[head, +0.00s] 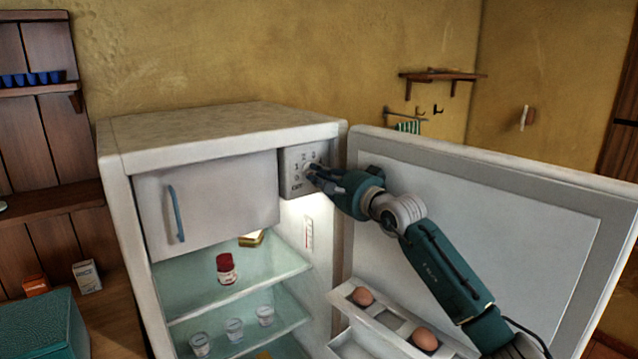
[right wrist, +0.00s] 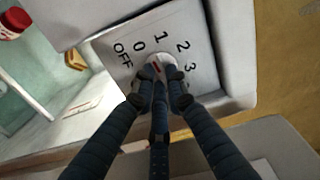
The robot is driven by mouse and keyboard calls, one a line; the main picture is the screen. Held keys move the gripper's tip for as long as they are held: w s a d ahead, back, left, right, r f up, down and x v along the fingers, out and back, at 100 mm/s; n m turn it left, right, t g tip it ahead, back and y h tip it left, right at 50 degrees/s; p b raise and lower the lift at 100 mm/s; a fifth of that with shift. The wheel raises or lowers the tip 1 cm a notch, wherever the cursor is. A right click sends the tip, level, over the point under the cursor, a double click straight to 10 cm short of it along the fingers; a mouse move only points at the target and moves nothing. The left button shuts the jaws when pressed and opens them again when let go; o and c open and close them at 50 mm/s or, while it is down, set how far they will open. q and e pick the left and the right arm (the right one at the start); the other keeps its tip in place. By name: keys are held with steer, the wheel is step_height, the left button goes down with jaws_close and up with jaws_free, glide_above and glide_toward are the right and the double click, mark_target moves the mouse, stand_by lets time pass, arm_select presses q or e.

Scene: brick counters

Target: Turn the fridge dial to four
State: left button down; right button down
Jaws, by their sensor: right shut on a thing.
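The fridge (head: 225,128) stands open. Its dial panel (head: 299,160) is at the top right of the fridge, beside the freezer flap. In the right wrist view the white round dial (right wrist: 160,58) has a small red mark, and OFF, 0, 1, 2 and 3 are printed around it. I cannot tell exactly which number the red mark points to. A four does not show; that side is behind my fingers. My right gripper (head: 316,174) is shut on the dial, its fingers around the knob in the right wrist view (right wrist: 159,82). My left gripper is not in view.
The closed freezer flap (head: 215,205) is left of the panel.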

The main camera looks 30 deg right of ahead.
steer(key=shift+f+m+b, duration=0.2)
steer(key=shift+m+b, duration=0.95)
steer(key=shift+m, duration=0.65)
steer(key=c, duration=1.7)
jaws_free()
steer(key=shift+c, duration=0.2)
steer(key=s, duration=1.2)
steer(key=shift+d, duration=0.45)
